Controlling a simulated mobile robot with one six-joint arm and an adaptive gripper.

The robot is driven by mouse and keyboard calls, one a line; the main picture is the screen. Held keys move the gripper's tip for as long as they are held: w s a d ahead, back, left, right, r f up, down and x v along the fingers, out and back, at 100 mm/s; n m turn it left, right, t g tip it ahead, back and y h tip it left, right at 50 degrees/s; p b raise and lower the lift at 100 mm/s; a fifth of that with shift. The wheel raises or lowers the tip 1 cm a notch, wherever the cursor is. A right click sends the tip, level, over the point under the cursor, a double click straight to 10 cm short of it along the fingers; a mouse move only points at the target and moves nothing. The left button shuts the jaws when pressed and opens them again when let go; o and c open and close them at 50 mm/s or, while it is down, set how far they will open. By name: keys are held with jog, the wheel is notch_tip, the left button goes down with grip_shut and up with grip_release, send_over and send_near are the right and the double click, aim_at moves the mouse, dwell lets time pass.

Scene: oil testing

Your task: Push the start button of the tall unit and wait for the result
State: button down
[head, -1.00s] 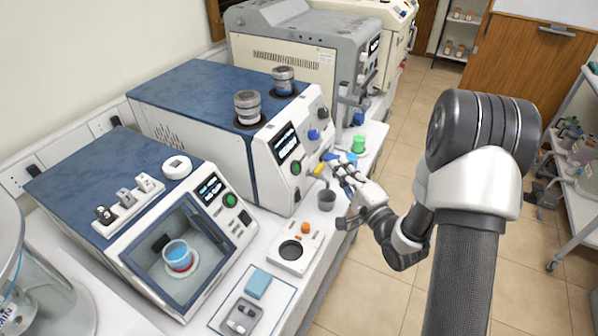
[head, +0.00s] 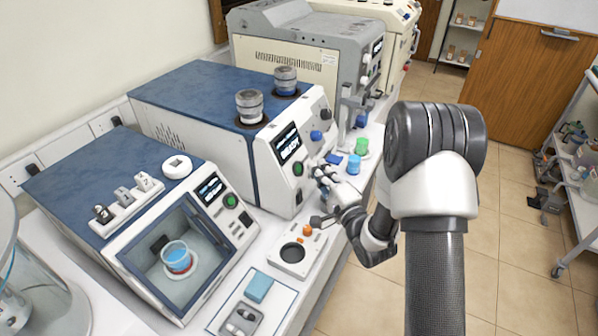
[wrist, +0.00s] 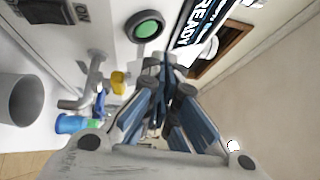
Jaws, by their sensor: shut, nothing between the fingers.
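The tall unit (head: 262,165) is the blue-topped machine with two metal cylinders on top. Its slanted front carries a screen (head: 288,143) that reads READY, also large in the wrist view (wrist: 205,22). A round green button (head: 298,168) sits below the screen. In the wrist view the green button (wrist: 147,27) is lit-looking and has a dark rim. My gripper (head: 320,178) is shut and empty in front of the unit's face. In the wrist view its fingertips (wrist: 168,68) are just below and right of the button, apart from it as far as I can tell.
A black ON switch (wrist: 45,10) is on the panel. A smaller tester (head: 180,230) stands to the left. Blue (head: 354,164) and green (head: 361,146) containers stand beyond the gripper.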

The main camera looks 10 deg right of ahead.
jog(key=shift+w+a+f, duration=0.3)
jog(key=shift+w+a, duration=0.1)
jog(key=shift+a, duration=0.15)
dwell(1.1)
jog(key=shift+w+a+f+b, duration=0.2)
jog(key=shift+a+b, duration=0.1)
jog(key=shift+b, duration=0.25)
jog(key=shift+w+a+f+b, duration=0.2)
jog(key=shift+a+b, duration=0.1)
dwell(0.5)
jog(key=shift+d+r, duration=0.1)
dwell(0.3)
jog(key=shift+s+d+r, duration=0.3)
jog(key=shift+s+d, duration=0.15)
jog(key=shift+d, duration=0.05)
jog(key=shift+s+d+r+p, duration=0.2)
jog(key=shift+s+d+r, duration=0.2)
jog(key=shift+d, duration=0.2)
jog(key=shift+s+d+r+p, duration=0.15)
jog(key=shift+s+d+r, duration=0.15)
jog(key=shift+s+d, duration=0.3)
jog(key=shift+s+d+r+p, duration=0.2)
jog(key=shift+s+d+r, duration=0.15)
jog(key=shift+d, duration=0.3)
